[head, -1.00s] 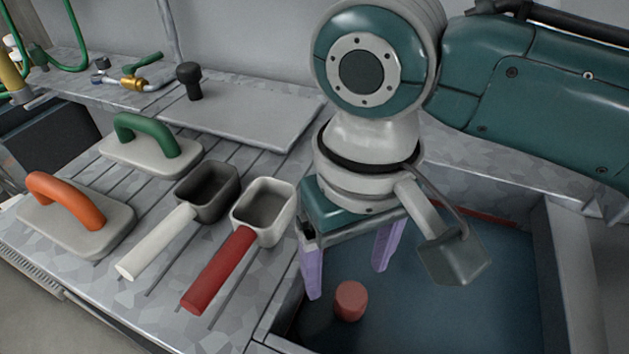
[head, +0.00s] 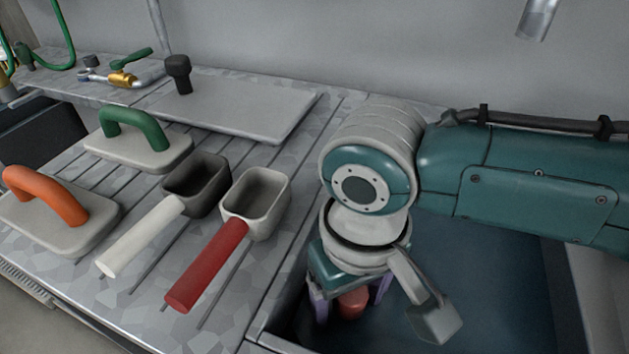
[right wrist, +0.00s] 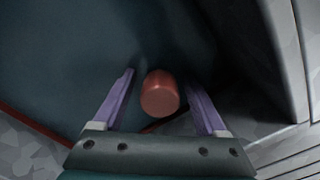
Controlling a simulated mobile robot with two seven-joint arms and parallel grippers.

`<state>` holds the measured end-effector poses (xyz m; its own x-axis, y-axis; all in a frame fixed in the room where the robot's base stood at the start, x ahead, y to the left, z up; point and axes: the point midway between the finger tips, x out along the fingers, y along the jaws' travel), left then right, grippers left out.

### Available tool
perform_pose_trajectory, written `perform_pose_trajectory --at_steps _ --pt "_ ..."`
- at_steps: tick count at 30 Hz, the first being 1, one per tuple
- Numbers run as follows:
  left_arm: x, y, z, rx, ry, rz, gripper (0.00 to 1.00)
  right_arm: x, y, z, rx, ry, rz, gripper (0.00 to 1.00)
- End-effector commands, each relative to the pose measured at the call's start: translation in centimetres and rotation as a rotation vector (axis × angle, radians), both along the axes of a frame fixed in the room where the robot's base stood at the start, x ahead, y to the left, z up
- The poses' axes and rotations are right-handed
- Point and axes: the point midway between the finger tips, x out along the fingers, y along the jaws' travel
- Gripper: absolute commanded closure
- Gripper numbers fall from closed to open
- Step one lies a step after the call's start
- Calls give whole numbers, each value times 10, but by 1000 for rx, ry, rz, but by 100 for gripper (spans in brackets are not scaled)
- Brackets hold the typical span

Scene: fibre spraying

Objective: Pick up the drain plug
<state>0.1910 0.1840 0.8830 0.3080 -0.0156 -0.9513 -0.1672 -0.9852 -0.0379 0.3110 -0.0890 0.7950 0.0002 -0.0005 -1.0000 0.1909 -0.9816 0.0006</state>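The drain plug (head: 352,303) is a small reddish cylinder standing in the dark blue basin (head: 480,290). In the right wrist view the plug (right wrist: 160,93) sits between the two purple fingers, with a gap on each side. My right gripper (head: 350,305) points down into the basin, around the plug. It is open, and its fingers in the right wrist view (right wrist: 160,100) do not touch the plug. In the head view the wrist partly hides the plug. My left gripper is not in view.
Left of the basin, a ribbed counter holds a red-handled scoop (head: 208,265), a white-handled scoop (head: 142,236), a green-handled float (head: 138,150) and an orange-handled float (head: 55,213). The basin's walls stand close to the gripper. A flat grey board (head: 235,110) lies behind.

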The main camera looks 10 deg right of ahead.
Motion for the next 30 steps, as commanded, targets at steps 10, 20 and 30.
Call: perform_pose_trajectory --at_steps 10,20,30 --pt "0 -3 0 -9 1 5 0 0 0 0 0 0 0 66" --pt "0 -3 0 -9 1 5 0 0 0 0 0 0 0 100" --pt "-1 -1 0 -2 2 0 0 0 0 2 0 0 0 100"
